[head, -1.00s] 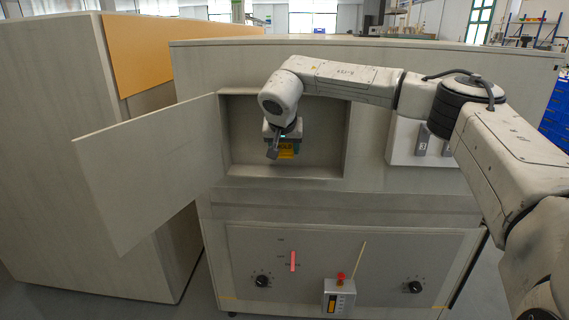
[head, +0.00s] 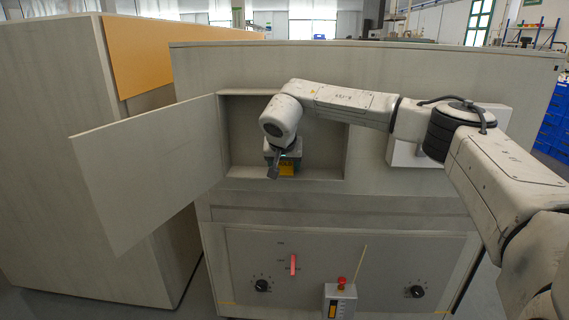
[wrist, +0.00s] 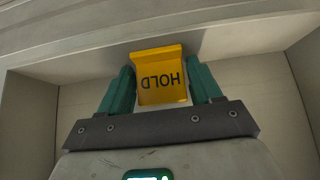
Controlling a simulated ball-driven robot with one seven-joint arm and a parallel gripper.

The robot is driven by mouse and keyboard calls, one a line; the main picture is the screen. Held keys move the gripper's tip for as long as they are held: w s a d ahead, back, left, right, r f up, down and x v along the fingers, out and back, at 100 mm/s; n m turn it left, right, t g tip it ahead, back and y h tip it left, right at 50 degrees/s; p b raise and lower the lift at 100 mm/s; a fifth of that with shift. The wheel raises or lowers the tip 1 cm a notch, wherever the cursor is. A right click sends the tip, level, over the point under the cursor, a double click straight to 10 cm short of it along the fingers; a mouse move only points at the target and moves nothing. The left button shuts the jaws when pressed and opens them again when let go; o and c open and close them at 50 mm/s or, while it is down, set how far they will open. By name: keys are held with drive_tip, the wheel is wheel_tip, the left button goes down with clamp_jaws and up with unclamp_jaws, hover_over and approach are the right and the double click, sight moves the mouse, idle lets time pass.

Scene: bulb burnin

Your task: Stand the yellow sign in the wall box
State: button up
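The yellow sign (wrist: 162,82) reads HOLD and shows upside down between my teal fingers in the wrist view. My gripper (wrist: 163,88) is shut on the sign, with one finger at each side of it. In the head view the sign (head: 287,168) is inside the wall box (head: 325,150), low down near its floor. My gripper (head: 283,163) reaches in from above and partly hides the sign. I cannot tell whether the sign's lower edge touches the box floor.
The box door (head: 150,170) hangs open to the left. A white panel (head: 405,152) is on the wall right of the box, partly behind my arm. Below are a red-lit slot (head: 293,265), dark knobs (head: 262,285) and a control box with a red button (head: 341,298).

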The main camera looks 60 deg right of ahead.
drive_tip(key=o, duration=0.3)
drive_tip(key=shift+r, duration=0.35)
drive_tip(key=p+v, duration=0.2)
drive_tip(key=v, duration=0.9)
drive_tip(key=shift+s+a+r, duration=0.2)
drive_tip(key=shift+a+r, duration=0.05)
drive_tip(key=shift+a, duration=0.05)
